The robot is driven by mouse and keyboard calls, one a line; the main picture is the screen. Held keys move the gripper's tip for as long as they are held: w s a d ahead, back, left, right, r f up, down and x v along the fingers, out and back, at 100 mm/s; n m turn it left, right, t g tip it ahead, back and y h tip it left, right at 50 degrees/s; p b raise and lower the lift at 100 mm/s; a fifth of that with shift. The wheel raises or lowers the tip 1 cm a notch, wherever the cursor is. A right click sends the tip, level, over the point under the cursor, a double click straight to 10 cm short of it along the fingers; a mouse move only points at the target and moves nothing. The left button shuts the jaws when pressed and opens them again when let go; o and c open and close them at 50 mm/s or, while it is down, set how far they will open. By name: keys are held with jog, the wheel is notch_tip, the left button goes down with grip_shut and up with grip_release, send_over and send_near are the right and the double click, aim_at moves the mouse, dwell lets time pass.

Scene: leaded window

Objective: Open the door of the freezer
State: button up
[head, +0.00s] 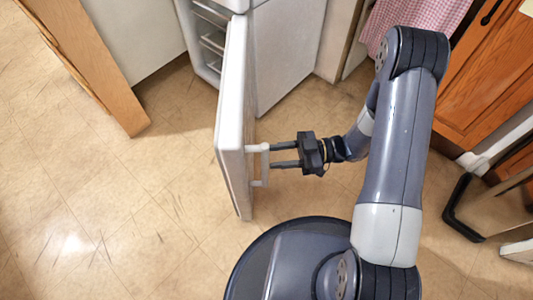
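The freezer (283,50) is a white cabinet at the top of the head view. Its white door (234,110) stands swung wide open, seen nearly edge-on, with shelves showing behind it at the upper left. A pale bar handle (264,165) sticks out from the right face of the door. My gripper (272,155) is at this handle, coming from the right. Its two dark fingers are spread with a gap between them, and their tips reach the bar. Whether they touch it I cannot tell.
A wooden panel (100,75) stands at the upper left. Orange wooden cabinets (470,95) and a pink checked cloth (415,20) are at the upper right. A dark chair-like frame (462,210) is at the right edge. The tiled floor (120,220) at the left is clear.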

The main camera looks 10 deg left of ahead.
aim_at(268, 158)
jog(key=p+v, duration=0.1)
jog(key=v, duration=0.5)
jog(key=shift+d, duration=0.25)
jog(key=b+x, duration=0.2)
jog(key=x, duration=0.7)
jog(key=shift+a+f, duration=0.1)
jog(key=shift+a, duration=0.2)
jog(key=shift+b+x, duration=0.3)
jog(key=shift+x, duration=0.6)
